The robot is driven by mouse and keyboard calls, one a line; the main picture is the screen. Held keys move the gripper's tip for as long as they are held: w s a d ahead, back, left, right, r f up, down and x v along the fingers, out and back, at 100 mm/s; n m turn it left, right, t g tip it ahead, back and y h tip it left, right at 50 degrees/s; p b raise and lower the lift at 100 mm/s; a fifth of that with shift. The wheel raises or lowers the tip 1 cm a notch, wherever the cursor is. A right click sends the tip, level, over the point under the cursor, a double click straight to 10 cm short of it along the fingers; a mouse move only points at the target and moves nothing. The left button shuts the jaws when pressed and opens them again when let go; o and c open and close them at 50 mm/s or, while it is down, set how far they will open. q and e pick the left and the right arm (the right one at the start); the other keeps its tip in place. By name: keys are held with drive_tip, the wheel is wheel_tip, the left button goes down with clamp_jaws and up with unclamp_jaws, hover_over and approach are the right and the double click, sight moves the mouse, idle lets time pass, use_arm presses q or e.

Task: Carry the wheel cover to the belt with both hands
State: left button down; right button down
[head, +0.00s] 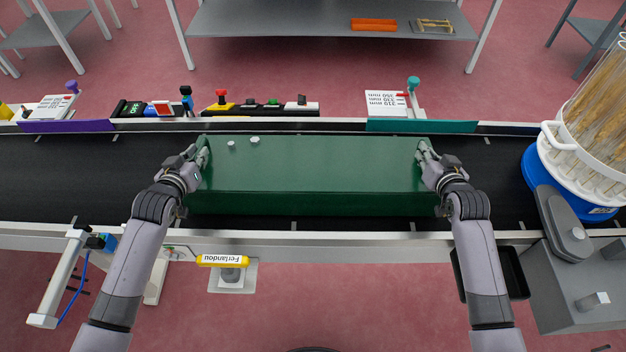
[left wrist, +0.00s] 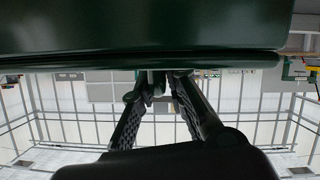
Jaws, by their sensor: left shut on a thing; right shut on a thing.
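The wheel cover is a long dark green box-like piece (head: 320,170) over the black belt (head: 80,165) in the head view. I cannot tell whether it rests on the belt or hangs just above it. Two small pale knobs sit on its top near the left. My left gripper (head: 197,160) is shut on its left end. My right gripper (head: 427,160) is shut on its right end. In the left wrist view the cover (left wrist: 140,25) fills the top, and the left gripper's fingers (left wrist: 160,80) meet its underside edge. The fingertips are partly hidden.
A blue-based holder with wheat ears (head: 590,130) stands at the belt's right. Behind the belt are a purple plate (head: 65,126), a teal plate (head: 420,126) and a control strip with a red button (head: 222,97). A yellow labelled cylinder (head: 222,261) is in front.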

use_arm(q)
drive_tip(key=shift+w+d+f+b, duration=0.1)
drive_tip(key=shift+d+f+b, duration=0.1)
drive_tip(key=shift+f+b, duration=0.2)
use_arm(e)
drive_tip(key=shift+a+f, duration=0.2)
drive_tip(key=shift+f, duration=0.35)
use_arm(q)
drive_tip(key=c, duration=1.8)
unclamp_jaws()
use_arm(e)
drive_tip(key=c, duration=1.9)
unclamp_jaws()
drive_tip(key=shift+s, duration=0.1)
use_arm(q)
drive_tip(key=shift+o, duration=1.1)
drive_tip(key=shift+a, duration=0.15)
use_arm(e)
drive_tip(key=shift+o, duration=1.2)
drive_tip(key=shift+d+r, duration=0.1)
drive_tip(key=shift+d, duration=0.1)
use_arm(q)
drive_tip(key=v, duration=1.2)
use_arm(e)
drive_tip(key=v, duration=1.2)
use_arm(q)
drive_tip(key=shift+r, duration=0.1)
use_arm(e)
drive_tip(key=shift+r, duration=0.15)
